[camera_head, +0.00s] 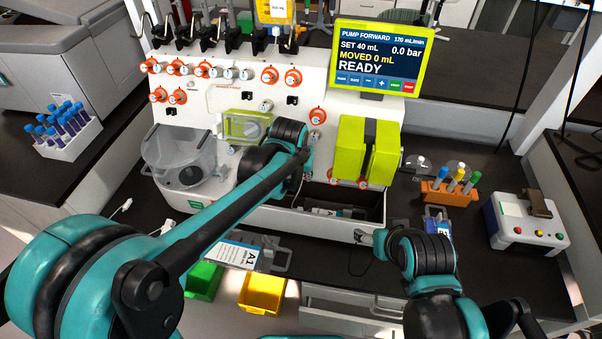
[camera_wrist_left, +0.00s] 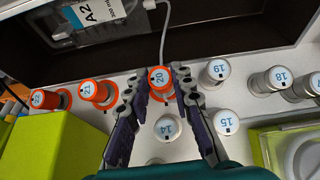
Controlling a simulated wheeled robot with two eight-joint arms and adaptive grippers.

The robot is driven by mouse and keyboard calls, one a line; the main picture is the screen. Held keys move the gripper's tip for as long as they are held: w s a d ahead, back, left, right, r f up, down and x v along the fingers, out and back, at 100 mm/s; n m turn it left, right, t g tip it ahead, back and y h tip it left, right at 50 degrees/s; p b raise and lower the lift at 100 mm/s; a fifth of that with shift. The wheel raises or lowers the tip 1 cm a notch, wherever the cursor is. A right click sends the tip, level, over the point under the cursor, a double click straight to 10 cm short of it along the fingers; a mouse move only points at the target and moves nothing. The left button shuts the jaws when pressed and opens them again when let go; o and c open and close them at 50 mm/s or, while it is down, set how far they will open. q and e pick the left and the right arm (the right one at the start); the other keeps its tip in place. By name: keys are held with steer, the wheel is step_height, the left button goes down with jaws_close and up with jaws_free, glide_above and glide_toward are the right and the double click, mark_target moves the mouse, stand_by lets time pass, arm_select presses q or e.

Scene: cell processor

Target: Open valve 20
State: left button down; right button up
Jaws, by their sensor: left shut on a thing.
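Valve 20 (camera_wrist_left: 160,80), a knob with an orange ring and a blue "20" on its white cap, sits between the two dark fingers of my left gripper (camera_wrist_left: 155,92) in the left wrist view. The fingers are shut on it from both sides. In the head view my left arm reaches across the white machine (camera_head: 205,110) and hides valve 20 and the fingertips. My right gripper (camera_head: 367,237) is low in front of the machine's open tray, away from the valve; its fingers are too small to judge.
Orange-ringed valves 21 (camera_wrist_left: 93,90) and 22 (camera_wrist_left: 45,98) are on one side; pale valves 19 (camera_wrist_left: 215,72), 14 (camera_wrist_left: 168,127) and 15 (camera_wrist_left: 226,122) are close by. A lime-green block (camera_head: 352,145) stands beside the work area. Bag A2 (camera_wrist_left: 95,12) lies in the dark tray.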

arm_select(q)
steer(key=shift+a+n+h+p, duration=0.15)
steer(key=shift+n+h, duration=0.35)
steer(key=shift+h, duration=0.1)
steer(key=shift+a+n+h+p, duration=0.1)
steer(key=shift+n+h+p, duration=0.05)
steer(key=shift+n+h, duration=0.4)
steer(key=shift+a+f+n+h, duration=0.1)
steer(key=shift+n+h, duration=0.45)
steer(key=shift+h, duration=0.2)
steer(key=shift+a+f+n+h+b, duration=0.1)
steer(key=shift+f+n+h+b, duration=0.05)
steer(key=shift+n+h+b, duration=0.6)
steer(key=shift+a+f+n+t+h+b, duration=0.15)
steer(key=shift+n+t+h+b, duration=0.15)
steer(key=shift+n+h+b, duration=0.5)
steer(key=n+t+h+b, duration=0.1)
steer(key=n+h+b, duration=0.1)
steer(key=shift+f+n+h, duration=0.15)
steer(key=shift+n+h, duration=0.2)
steer(key=shift+s+n+t+h+b, duration=0.15)
steer(key=shift+n+t+h+b, duration=0.7)
steer(key=shift+n, duration=0.35)
